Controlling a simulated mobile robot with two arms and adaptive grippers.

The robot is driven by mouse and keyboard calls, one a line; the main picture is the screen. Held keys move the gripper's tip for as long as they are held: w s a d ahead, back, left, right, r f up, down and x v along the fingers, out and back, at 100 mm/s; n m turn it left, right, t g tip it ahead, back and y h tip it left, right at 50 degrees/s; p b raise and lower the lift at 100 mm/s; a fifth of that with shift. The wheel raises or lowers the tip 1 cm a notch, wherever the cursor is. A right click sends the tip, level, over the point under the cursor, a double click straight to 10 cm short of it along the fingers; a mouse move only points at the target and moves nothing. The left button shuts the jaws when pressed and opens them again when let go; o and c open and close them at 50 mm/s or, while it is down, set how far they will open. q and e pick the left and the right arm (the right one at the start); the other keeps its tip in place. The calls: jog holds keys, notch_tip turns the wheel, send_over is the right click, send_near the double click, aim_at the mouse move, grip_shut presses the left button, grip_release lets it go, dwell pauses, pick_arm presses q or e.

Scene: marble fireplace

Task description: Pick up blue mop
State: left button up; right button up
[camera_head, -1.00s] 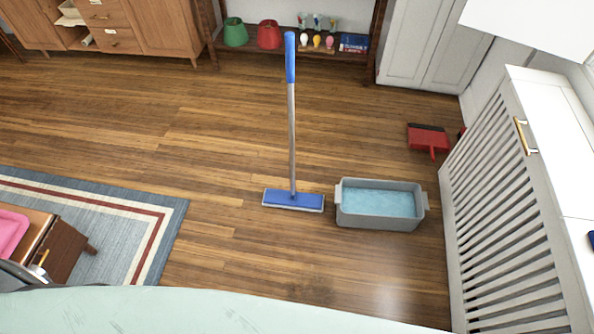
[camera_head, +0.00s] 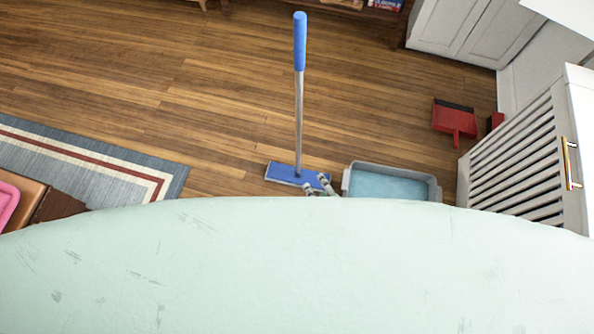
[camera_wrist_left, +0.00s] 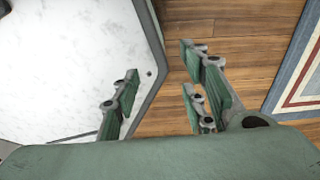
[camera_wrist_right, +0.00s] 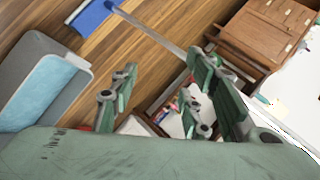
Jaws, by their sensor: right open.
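The blue mop stands upright on the wooden floor in the head view, with a blue grip (camera_head: 300,42), a grey metal pole (camera_head: 299,115) and a flat blue head (camera_head: 290,173). My right gripper (camera_head: 322,184) shows just past the edge of my pale green body, in front of the mop head's right end. In the right wrist view the right gripper (camera_wrist_right: 160,95) is open and empty, with the mop head (camera_wrist_right: 92,16) and pole (camera_wrist_right: 150,32) beyond it. My left gripper (camera_wrist_left: 158,95) appears open and empty in the left wrist view and is not seen in the head view.
A grey tub (camera_head: 436,188) of blue water stands right of the mop head. A red dustpan (camera_head: 454,120) lies farther right, near a white slatted cabinet (camera_head: 520,150). A striped rug (camera_head: 90,160) lies at left. The floor behind the mop is clear.

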jog(key=w+a+r+m+t, duration=0.25)
jog(key=w+r+m, duration=0.25)
jog(key=r, duration=0.4)
jog(key=w+a+r+m+t, duration=0.2)
jog(key=w+a+r+m, duration=0.15)
jog(key=w+r, duration=0.4)
jog(key=m+t+h, duration=0.3)
jog(key=m+t, duration=0.1)
jog(key=m, duration=1.3)
send_near(300, 48)
jog(key=w, duration=0.4)
jog(key=shift+w+r+g, duration=0.1)
jog(key=shift+w+g, duration=0.05)
jog(key=shift+g, duration=0.1)
jog(key=w+p, duration=0.1)
jog(key=w, duration=0.5)
jog(key=shift+w+a+r+p, duration=0.1)
jog(key=shift+w+r+p, duration=0.05)
jog(key=shift+p, duration=0.15)
jog(key=shift+w, duration=0.45)
pick_arm(q)
jog(key=shift+w+r, duration=0.25)
jog(key=shift+r, duration=0.25)
jog(key=shift+w+r, duration=0.25)
jog(key=shift+r, duration=0.2)
